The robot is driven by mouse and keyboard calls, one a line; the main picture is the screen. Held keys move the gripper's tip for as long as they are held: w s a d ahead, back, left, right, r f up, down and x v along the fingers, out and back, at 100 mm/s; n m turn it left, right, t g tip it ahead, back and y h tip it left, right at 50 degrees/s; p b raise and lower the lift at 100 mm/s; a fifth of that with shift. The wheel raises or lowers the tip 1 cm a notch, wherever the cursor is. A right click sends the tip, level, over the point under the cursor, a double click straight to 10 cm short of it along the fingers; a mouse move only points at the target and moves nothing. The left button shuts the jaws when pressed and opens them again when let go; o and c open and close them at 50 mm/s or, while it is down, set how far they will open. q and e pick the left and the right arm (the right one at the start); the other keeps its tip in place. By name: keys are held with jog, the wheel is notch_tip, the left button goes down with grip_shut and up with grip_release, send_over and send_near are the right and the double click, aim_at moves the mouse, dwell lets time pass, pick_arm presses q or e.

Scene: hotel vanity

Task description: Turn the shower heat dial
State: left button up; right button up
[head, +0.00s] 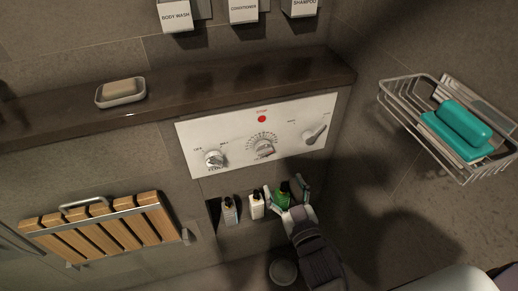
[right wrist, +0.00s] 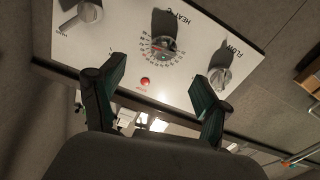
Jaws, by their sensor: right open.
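The heat dial (head: 264,149) is the middle knob on a white control panel (head: 235,131), with a numbered scale around it. In the right wrist view the dial (right wrist: 162,45) lies beyond the fingertips, under a "HEAT °C" label. My right gripper (head: 286,189) is open and empty, below the panel and apart from the dial. Its two teal-padded fingers (right wrist: 164,75) are spread wide in the right wrist view, with the dial roughly centred between them. My left gripper is not in view.
The flow knob (head: 214,158) and another knob (head: 315,134) flank the dial; a red button (head: 262,119) is above. Bottles (head: 256,206) stand in a niche behind the gripper. A dark ledge (head: 215,88), wooden fold-down seat (head: 105,225) and wire basket (head: 402,114) are around.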

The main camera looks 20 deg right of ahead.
aim_at(266, 153)
jog(key=w, duration=0.3)
jog(key=w+a, duration=0.1)
jog(key=w, duration=0.3)
jog(key=w+p, duration=0.1)
jog(key=w, duration=0.3)
jog(key=shift+a+r, duration=0.2)
jog(key=shift+r, duration=0.1)
jog(key=shift+w+f, duration=0.1)
jog(key=shift+w, duration=0.75)
jog(key=shift+c, duration=0.2)
jog(key=c, duration=1.1)
